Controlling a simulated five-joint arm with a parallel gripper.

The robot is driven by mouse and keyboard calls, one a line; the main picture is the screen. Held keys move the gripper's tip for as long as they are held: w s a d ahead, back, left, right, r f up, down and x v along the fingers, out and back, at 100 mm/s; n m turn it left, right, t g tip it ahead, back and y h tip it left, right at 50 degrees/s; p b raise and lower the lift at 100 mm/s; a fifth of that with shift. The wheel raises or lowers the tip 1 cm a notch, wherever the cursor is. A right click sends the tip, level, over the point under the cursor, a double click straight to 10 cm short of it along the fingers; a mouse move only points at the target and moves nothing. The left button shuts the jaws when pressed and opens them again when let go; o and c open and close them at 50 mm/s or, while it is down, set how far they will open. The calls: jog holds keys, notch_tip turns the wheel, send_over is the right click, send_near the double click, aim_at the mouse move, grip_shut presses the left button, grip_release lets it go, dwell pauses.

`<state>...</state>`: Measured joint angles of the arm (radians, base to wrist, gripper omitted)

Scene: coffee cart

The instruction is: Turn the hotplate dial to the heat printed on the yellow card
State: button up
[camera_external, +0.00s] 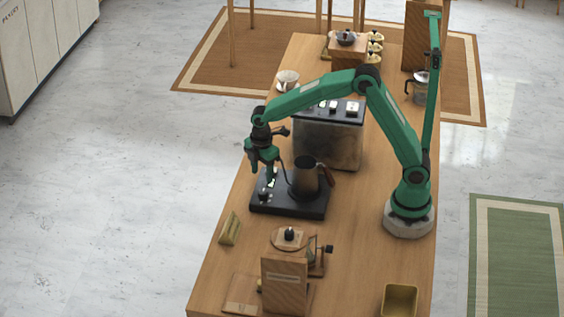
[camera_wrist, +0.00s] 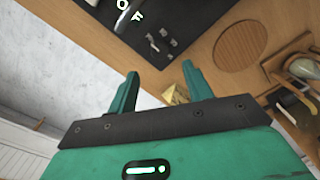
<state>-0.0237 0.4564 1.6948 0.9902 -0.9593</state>
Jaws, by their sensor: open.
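The black hotplate (camera_external: 300,209) lies on the wooden cart with a dark jug (camera_external: 304,177) standing on it. Its small dark dial (camera_external: 264,197) is near the left front corner. In the wrist view the hotplate (camera_wrist: 185,18) is cut by the top edge, with white markings beside a partly shown knob (camera_wrist: 123,4). The yellow card (camera_external: 230,229) stands tilted at the cart's left edge; it also shows between my fingers in the wrist view (camera_wrist: 172,94). Its print is unreadable. My gripper (camera_external: 270,181) is open and empty, pointing down above the hotplate's left side; it also fills the lower wrist view (camera_wrist: 160,80).
A black-topped machine (camera_external: 328,142) stands behind the hotplate. A yellow bin (camera_external: 400,300) is at the front right. Bare cart top lies right of the hotplate.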

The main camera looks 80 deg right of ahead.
aim_at(263, 192)
jog(key=shift+f, duration=3.8)
jog(key=c, duration=1)
jog(key=shift+o, duration=0.2)
